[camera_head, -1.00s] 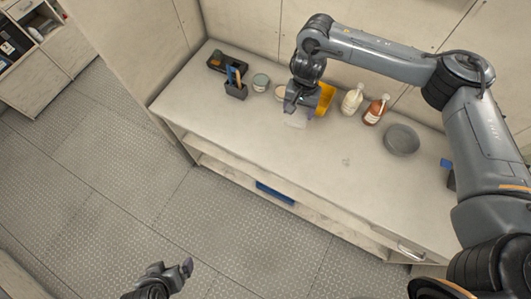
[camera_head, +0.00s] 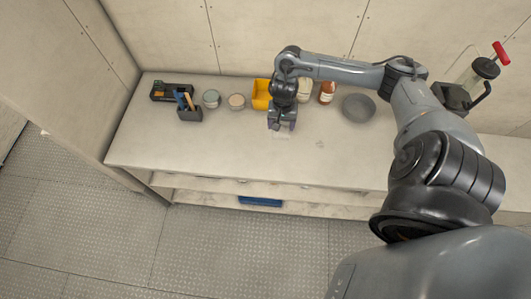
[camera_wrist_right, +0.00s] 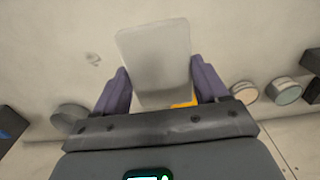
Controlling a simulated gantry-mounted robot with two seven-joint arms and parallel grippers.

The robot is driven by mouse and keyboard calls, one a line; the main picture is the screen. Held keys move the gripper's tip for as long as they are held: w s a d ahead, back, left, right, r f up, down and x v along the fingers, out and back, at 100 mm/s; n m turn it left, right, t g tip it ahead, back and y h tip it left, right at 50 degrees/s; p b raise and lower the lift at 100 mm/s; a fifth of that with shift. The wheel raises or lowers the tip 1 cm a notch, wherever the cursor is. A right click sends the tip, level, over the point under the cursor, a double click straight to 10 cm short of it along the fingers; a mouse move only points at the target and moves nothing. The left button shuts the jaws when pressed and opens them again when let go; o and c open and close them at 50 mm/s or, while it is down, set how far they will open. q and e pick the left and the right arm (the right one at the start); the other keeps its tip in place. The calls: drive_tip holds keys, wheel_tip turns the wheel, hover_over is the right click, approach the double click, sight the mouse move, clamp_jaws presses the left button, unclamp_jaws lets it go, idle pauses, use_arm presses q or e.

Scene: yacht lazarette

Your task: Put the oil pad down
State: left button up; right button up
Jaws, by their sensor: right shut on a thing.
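The oil pad is a pale, whitish rectangle with rounded corners; it shows clearly in the right wrist view (camera_wrist_right: 155,58) between two purple fingers. In the head view the pad (camera_head: 282,135) is a faint light patch just below the fingertips, hard to tell from the worktop. My right gripper (camera_head: 282,127) is shut on the pad, low over the worktop (camera_head: 230,150) and in front of the yellow bin (camera_head: 261,95). I cannot tell whether the pad touches the worktop. My left gripper is not in view.
Along the back stand a black tray (camera_head: 165,90), a tool holder (camera_head: 190,113), two jars (camera_head: 211,99) (camera_head: 236,102), bottles (camera_head: 327,92) and a grey bowl (camera_head: 358,107). The worktop's front is clear. A blue item (camera_head: 260,202) lies on the shelf below.

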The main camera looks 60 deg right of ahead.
drive_tip(key=s+d+f, duration=0.1)
drive_tip(key=s+f, duration=0.3)
drive_tip(key=s, duration=0.3)
drive_tip(key=b, duration=0.2)
hover_over(269, 155)
wheel_tip(269, 155, down, 8)
drive_tip(key=shift+r, duration=0.1)
wheel_tip(269, 155, down, 4)
drive_tip(key=shift+r, duration=0.15)
drive_tip(key=shift+f, duration=0.2)
drive_tip(key=o, duration=1.1)
drive_tip(key=shift+f, duration=0.15)
